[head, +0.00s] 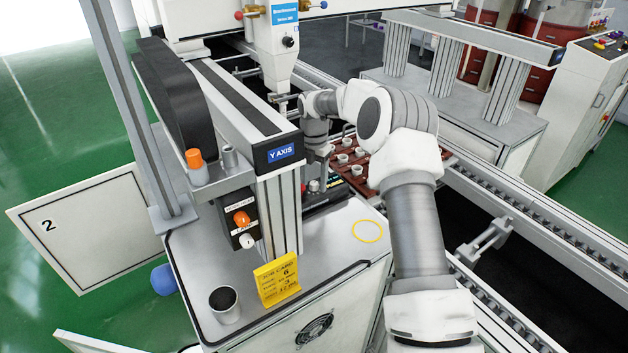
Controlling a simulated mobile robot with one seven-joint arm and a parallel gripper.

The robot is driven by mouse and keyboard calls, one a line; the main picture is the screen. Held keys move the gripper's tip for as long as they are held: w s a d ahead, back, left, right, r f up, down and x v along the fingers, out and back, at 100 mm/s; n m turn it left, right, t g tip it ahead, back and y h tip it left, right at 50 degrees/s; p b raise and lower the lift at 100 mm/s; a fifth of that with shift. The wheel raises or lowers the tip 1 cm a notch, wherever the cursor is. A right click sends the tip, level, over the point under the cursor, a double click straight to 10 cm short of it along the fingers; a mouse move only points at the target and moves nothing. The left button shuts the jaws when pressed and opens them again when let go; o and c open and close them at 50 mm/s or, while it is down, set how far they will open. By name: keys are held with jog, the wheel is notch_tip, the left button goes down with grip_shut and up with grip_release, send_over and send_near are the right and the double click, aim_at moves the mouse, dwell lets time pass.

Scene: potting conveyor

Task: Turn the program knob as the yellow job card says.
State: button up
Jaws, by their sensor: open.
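The yellow job card (277,281) stands tilted on the grey cabinet top. Its large figures read 6 and 3; the smaller print is not clear. A dark control box (238,219) on the column carries an orange knob (241,218) and a white knob (248,241), with small labels I cannot read surely. I cannot tell which is the program knob. My gripper (317,178) points down behind the column, over a small dark panel (324,193) with buttons. It is open, its fingers partly hidden, and apart from the control box.
A cup of dark soil (224,303) stands at the cabinet's front left corner, and a yellow ring (367,231) lies at its right. Small pots sit on a red-brown tray (385,172) on the conveyor.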

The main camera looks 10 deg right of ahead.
jog(key=shift+c, duration=0.2)
grip_shut()
jog(key=shift+a+m+p, duration=0.1)
jog(key=shift+m+p, duration=0.3)
jog(key=shift+m, duration=2.2)
jog(key=m, duration=0.3)
jog(key=shift+m, duration=0.4)
jog(key=m, duration=0.9)
jog(key=shift+m, duration=0.3)
